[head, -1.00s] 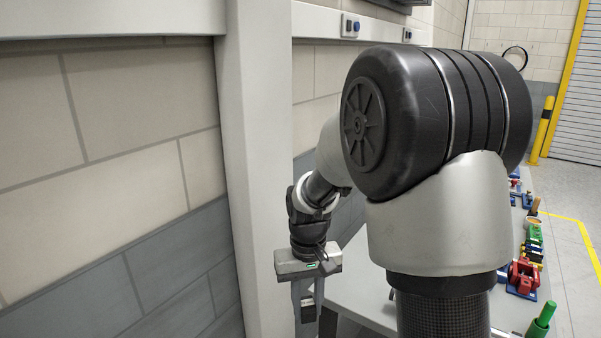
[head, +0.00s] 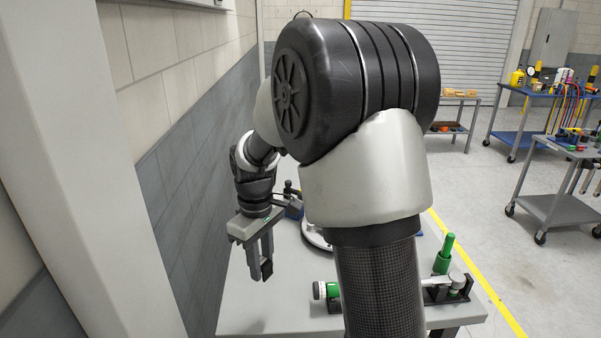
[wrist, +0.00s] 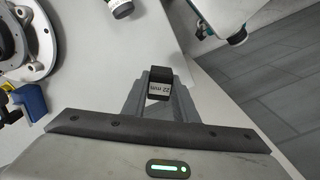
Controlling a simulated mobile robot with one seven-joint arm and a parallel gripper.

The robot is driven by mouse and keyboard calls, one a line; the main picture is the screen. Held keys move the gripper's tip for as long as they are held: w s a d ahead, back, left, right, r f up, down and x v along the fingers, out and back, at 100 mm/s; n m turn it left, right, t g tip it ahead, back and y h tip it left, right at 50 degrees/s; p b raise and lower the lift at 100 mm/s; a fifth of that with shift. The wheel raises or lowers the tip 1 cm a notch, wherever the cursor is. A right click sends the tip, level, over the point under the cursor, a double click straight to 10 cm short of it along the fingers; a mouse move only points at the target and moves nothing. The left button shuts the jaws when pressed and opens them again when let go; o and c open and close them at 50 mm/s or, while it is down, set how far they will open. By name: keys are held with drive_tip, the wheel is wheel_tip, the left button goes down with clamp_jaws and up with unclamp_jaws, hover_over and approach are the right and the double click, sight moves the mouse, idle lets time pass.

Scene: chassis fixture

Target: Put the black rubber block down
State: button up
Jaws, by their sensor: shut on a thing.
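My gripper (head: 260,272) is shut on the black rubber block (wrist: 160,74) and points down. In the wrist view the block sits between the two grey fingertips, and a pale label on it reads "22 mm". In the head view the block is a small dark shape (head: 266,269) at the fingertips, mostly covered by the fingers. The gripper hangs over the left part of the grey table (head: 262,320). The block appears to be above the tabletop, but I cannot tell the exact gap.
A round metal flange (wrist: 18,38) and a blue part (wrist: 32,101) lie left in the wrist view. The table's front left is bare. A wall (head: 190,215) runs along the left.

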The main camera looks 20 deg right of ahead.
sight(263, 297)
drive_tip(key=w+f+n+b, duration=0.1)
drive_tip(key=f+n+b, duration=0.1)
drive_tip(key=f+n, duration=0.2)
drive_tip(key=w+f+n+b, duration=0.2)
drive_tip(key=f+n, duration=0.1)
drive_tip(key=f, duration=0.2)
drive_tip(key=w+f+n+b, duration=0.2)
drive_tip(key=f+n+b, duration=0.1)
drive_tip(key=f+n, duration=0.1)
drive_tip(key=shift+d+f+n, duration=0.25)
drive_tip(key=shift+f+n, duration=0.05)
drive_tip(key=shift+f, duration=0.2)
drive_tip(key=o, duration=1.1)
drive_tip(key=shift+c, duration=0.2)
drive_tip(key=shift+r, duration=0.1)
